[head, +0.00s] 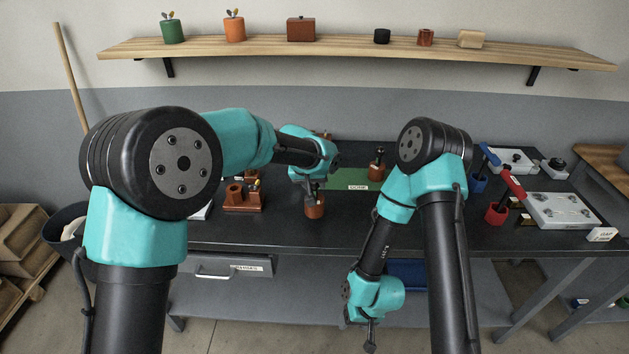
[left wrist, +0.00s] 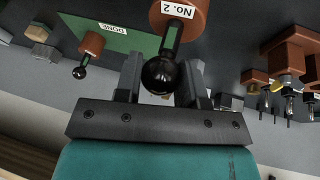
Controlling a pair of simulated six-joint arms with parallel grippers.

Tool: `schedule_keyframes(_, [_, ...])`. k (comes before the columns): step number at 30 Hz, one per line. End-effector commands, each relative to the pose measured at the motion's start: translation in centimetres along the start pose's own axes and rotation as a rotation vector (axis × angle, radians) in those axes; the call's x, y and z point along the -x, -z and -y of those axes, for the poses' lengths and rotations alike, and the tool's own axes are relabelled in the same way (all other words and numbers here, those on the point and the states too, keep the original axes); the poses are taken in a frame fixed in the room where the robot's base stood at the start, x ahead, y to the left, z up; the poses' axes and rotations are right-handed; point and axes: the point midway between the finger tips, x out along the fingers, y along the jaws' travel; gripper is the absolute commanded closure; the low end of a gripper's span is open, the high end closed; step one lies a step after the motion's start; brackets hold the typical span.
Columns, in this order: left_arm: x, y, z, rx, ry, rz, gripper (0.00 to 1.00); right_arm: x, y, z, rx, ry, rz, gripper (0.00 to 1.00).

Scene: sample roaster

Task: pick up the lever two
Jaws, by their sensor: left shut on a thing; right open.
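Lever two is a copper-brown cylinder (head: 314,208) with a dark stem and a black ball knob (left wrist: 167,75); its white "No. 2" label shows in the left wrist view. My left gripper (head: 313,186) points down over it and is shut on its stem, with the ball knob between the fingers (left wrist: 160,85). I cannot tell whether the cylinder touches the bench. A similar lever (head: 377,166) stands on the green "DONE" mat (head: 345,180); it also shows in the left wrist view (left wrist: 92,45). My right gripper (head: 369,338) hangs open and empty, low before the bench.
A brown block (head: 243,201) with fittings stands left of lever two. A blue cup (head: 478,183), a red cup (head: 496,212) and pale plates (head: 562,210) sit at the right. A wall shelf (head: 350,49) holds several items. The dark bench (head: 270,232) is bare along its front.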

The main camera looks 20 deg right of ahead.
Motion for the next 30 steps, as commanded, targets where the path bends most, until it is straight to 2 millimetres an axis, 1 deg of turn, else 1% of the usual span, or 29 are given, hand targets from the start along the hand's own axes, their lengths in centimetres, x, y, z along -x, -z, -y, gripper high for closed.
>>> schedule_keyframes(5, [1.4,-2.5,-0.5,-0.002,0.0,0.001,1.0,0.0,0.0,0.0,0.0,0.0,0.0,0.38])
schedule_keyframes(12, [3.6,-7.1,-1.3,-0.003,-0.001,0.0,1.0,0.0,0.0,0.0,0.0,0.0,0.0,0.38])
schedule_keyframes(18, [5.1,-10.3,-1.8,-0.002,-0.001,0.001,1.0,0.0,0.0,0.0,0.0,0.0,0.0,0.38])
schedule_keyframes(24, [6.0,-12.0,-2.1,-0.002,-0.001,0.0,1.0,0.0,0.0,0.0,0.0,0.0,0.0,0.38])
schedule_keyframes(30, [6.1,-12.4,-2.2,0.0,-0.001,0.0,1.0,0.0,0.0,0.0,0.0,0.0,0.0,0.38])
